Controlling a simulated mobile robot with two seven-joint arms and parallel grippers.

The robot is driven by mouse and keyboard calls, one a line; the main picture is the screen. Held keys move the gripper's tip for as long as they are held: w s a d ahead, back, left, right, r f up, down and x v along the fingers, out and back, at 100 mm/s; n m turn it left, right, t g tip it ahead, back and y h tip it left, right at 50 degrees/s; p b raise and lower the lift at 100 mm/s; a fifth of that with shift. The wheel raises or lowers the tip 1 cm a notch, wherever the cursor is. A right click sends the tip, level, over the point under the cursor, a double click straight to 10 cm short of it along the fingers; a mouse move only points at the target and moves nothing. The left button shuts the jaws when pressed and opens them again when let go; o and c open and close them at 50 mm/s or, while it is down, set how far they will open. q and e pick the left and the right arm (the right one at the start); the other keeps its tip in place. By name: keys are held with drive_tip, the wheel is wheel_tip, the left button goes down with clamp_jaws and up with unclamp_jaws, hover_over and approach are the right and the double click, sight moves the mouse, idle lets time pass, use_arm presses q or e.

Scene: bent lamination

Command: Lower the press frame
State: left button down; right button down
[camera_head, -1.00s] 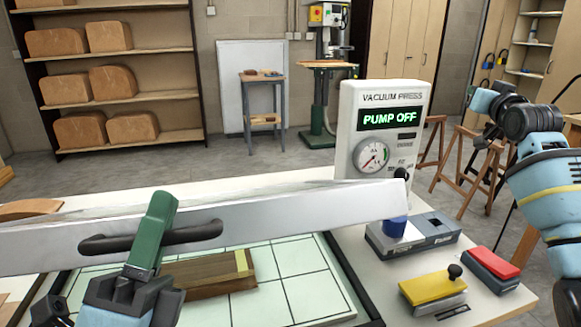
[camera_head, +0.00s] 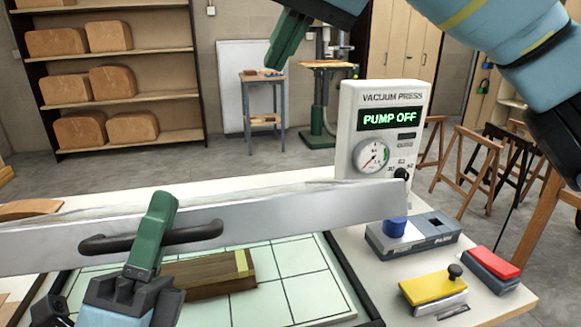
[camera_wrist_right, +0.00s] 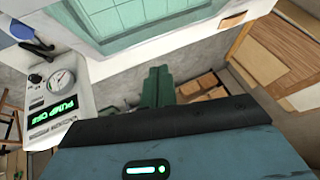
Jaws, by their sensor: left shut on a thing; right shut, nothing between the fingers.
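The press frame (camera_head: 300,214) is a long pale grey bar across the head view, with a dark handle (camera_head: 203,234) on its near side. It stands raised above the gridded press bed (camera_head: 300,290). My left gripper (camera_head: 155,220) is shut on the handle. A brown wood lamination (camera_head: 215,280) with a yellow strip lies on the bed under the bar. My right gripper (camera_head: 287,40) is shut and empty, high in the air beyond the bar; its green fingers show in the right wrist view (camera_wrist_right: 157,87).
The vacuum press box (camera_head: 385,130) reads PUMP OFF and stands behind the bar's right end. A blue-topped grey block (camera_head: 412,238), a yellow block (camera_head: 432,290) and a red-topped block (camera_head: 492,268) lie on the table at right. A shelf with wooden forms stands behind.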

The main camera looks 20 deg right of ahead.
drive_tip(key=s+g+h, duration=0.2)
drive_tip(key=s+h, duration=0.2)
drive_tip(key=s, duration=0.4)
hover_over(288, 194)
drive_tip(key=shift+m, duration=0.3)
wheel_tip(288, 194, down, 9)
drive_tip(key=shift+w+r, duration=0.1)
drive_tip(key=shift+w, duration=0.05)
drive_tip(key=f, duration=0.1)
drive_tip(key=s+f, duration=0.1)
drive_tip(key=f, duration=0.1)
drive_tip(key=shift+s+f, duration=0.4)
drive_tip(key=shift+f, duration=0.2)
